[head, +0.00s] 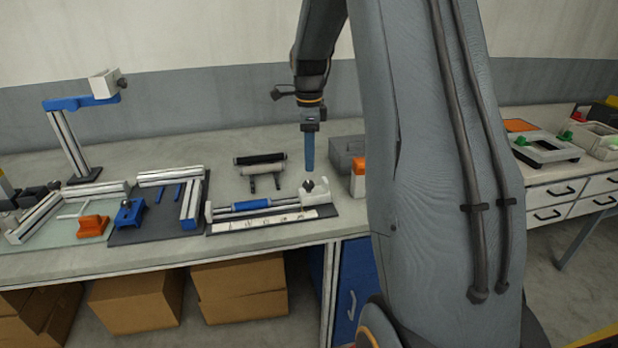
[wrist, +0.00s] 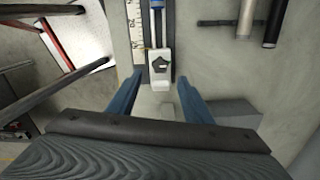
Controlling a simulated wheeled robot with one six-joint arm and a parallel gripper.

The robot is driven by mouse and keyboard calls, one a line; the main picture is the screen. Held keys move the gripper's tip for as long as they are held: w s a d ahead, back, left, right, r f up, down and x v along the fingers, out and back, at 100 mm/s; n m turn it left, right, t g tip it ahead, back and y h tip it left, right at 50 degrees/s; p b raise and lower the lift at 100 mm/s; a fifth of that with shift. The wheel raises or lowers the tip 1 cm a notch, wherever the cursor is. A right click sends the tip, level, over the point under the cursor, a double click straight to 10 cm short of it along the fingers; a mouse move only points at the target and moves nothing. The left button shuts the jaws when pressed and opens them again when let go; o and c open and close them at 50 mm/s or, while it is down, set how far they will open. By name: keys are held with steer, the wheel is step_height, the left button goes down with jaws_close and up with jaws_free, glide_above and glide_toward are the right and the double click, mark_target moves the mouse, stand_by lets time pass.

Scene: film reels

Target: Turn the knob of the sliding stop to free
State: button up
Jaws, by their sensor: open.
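The sliding stop (head: 316,195) is a white block at the right end of a dark base with a rail and a blue sleeve. Its dark knob (head: 308,185) sits on top. In the wrist view the stop (wrist: 160,80) lies between my fingers, and its knob (wrist: 159,63) looks black and angular with a small green mark beside it. My gripper (head: 309,169) points straight down just above the knob. In the wrist view my gripper (wrist: 159,75) is open, with blue fingers on either side of the stop and nothing held. The knob's setting cannot be read.
A white scale strip (head: 265,224) runs along the front of the base. A grey box (head: 345,150) and an orange-topped bottle (head: 358,178) stand close to the right. Black and light rollers (head: 260,159) lie behind. Blue and white fixtures (head: 158,205) fill the left.

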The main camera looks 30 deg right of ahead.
mark_target(309, 183)
step_height(309, 183, down, 8)
steer(key=shift+r+p, duration=0.2)
steer(key=shift+p, duration=0.85)
steer(key=shift+c, duration=0.3)
steer(key=c, duration=1)
